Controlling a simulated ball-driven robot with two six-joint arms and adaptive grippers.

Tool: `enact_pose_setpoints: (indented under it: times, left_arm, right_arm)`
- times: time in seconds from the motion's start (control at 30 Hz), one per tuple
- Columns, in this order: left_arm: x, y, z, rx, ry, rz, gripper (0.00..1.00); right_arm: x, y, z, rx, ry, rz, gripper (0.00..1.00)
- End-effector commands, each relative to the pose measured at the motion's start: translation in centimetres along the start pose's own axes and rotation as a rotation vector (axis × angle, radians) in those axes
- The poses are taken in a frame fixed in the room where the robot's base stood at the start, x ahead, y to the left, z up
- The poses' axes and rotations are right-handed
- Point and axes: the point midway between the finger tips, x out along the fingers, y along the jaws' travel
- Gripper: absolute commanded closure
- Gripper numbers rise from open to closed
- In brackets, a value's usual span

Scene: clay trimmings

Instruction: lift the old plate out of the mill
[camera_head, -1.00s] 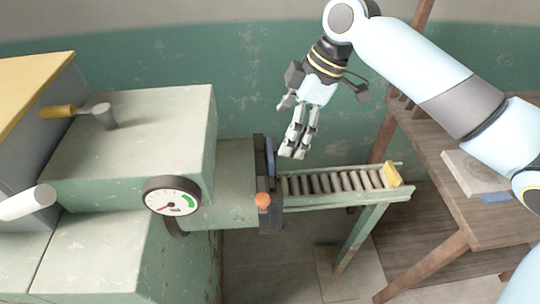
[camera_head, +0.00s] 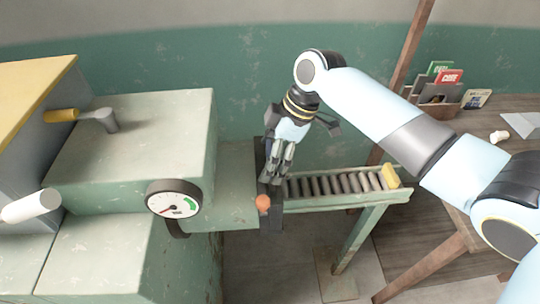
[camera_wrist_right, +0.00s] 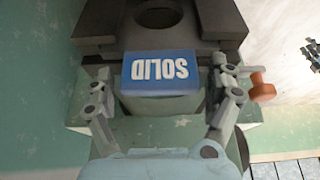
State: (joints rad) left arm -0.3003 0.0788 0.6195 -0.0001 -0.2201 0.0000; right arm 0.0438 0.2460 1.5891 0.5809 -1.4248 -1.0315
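The pale green mill (camera_head: 130,130) stands at the left, with a dark die frame (camera_head: 277,217) at its right end. The old plate sits in this frame; its blue tab reading SOLID (camera_wrist_right: 160,71) shows in the right wrist view. My right gripper (camera_head: 270,178) is at the top of the frame, fingers pointing down, and hides the tab in the head view. In the wrist view its two fingers are apart on either side of the tab, with a small gap at each side. My left gripper is not in view.
An orange knob (camera_head: 263,203) sticks out on the frame's front, near one finger in the wrist view. A roller conveyor (camera_head: 335,183) with a yellow end block (camera_head: 391,176) runs right from the frame. A wooden table (camera_head: 505,125) stands at the right.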

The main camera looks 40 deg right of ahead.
Motion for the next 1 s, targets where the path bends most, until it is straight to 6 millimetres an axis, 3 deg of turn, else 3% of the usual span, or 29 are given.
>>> enact_pose_setpoints:
  times: [0.07,0.53,0.83,1.0]
  left_arm:
    - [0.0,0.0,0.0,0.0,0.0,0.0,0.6]
    - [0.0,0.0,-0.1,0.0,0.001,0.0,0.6]
    - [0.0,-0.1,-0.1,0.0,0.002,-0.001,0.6]
    - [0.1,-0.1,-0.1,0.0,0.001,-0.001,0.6]
  right_arm:
    - [0.0,0.0,0.0,0.0,0.0,0.0,0.25]
    - [0.0,0.0,0.0,0.0,-0.001,0.0,0.85]
    - [-0.3,0.1,-0.1,-0.001,0.001,0.002,0.85]
    - [-1.5,0.1,-0.7,-0.002,0.002,0.003,0.85]
